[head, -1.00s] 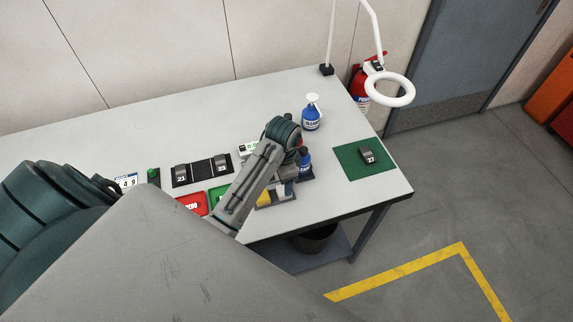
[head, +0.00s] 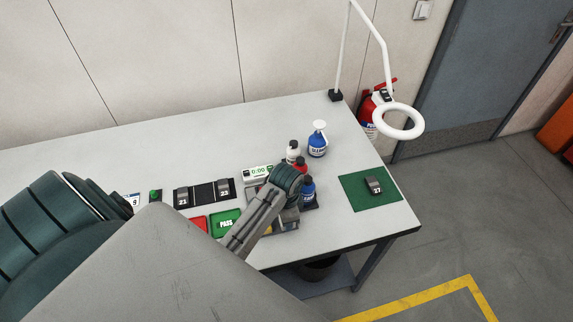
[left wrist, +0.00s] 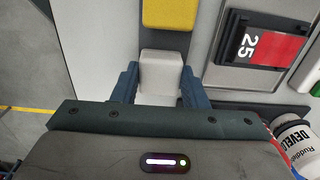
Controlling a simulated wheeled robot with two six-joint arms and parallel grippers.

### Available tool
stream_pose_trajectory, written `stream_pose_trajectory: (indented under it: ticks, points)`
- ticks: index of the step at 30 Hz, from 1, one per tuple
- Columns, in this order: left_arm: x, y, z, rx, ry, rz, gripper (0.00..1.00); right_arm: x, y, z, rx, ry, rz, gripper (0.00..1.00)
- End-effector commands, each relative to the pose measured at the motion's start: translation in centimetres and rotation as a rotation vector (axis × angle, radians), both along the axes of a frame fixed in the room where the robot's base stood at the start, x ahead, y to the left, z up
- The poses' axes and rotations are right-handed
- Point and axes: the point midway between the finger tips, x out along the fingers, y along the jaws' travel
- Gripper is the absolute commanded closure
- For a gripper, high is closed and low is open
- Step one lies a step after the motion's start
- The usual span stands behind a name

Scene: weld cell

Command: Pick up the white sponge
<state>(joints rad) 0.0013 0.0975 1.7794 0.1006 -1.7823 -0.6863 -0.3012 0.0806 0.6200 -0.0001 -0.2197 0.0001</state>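The white sponge (left wrist: 161,73) lies in the left wrist view between the two blue fingers of my left gripper (left wrist: 159,70). The fingers stand on either side of it, with what look like narrow gaps. A yellow sponge-like block (left wrist: 170,14) lies just beyond it. In the head view my left arm reaches over the table's front edge, and its wrist hides the white sponge and my left fingers. My right gripper is not in view.
In the wrist view a holder marked 25 (left wrist: 262,48) and a white bottle (left wrist: 297,137) are at right. On the table (head: 100,160) stand several bottles, including a blue spray bottle (head: 317,146), beside my wrist. A green mat (head: 352,197) lies right. A ring lamp (head: 400,133) overhangs the back-right corner.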

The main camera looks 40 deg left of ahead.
Motion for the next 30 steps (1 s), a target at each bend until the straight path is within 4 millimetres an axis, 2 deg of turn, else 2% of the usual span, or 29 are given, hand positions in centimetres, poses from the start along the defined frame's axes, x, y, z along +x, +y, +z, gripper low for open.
stream_pose_trajectory:
  ticks: [3,14,20,23,30]
  points:
    - [0.1,0.0,0.0,0.001,-0.003,0.0,0.82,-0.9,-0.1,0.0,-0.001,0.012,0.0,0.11]
    - [0.1,0.1,0.1,0.002,-0.004,0.001,0.82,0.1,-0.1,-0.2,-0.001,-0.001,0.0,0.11]
    - [0.2,0.0,1.4,0.001,-0.006,0.0,0.82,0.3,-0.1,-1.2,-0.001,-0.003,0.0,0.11]
    - [0.2,0.0,2.9,0.001,-0.009,-0.001,0.82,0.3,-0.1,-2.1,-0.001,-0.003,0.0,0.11]
    - [-4.7,-1.8,3.5,-0.003,-0.003,0.0,0.82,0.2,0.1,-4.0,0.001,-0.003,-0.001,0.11]
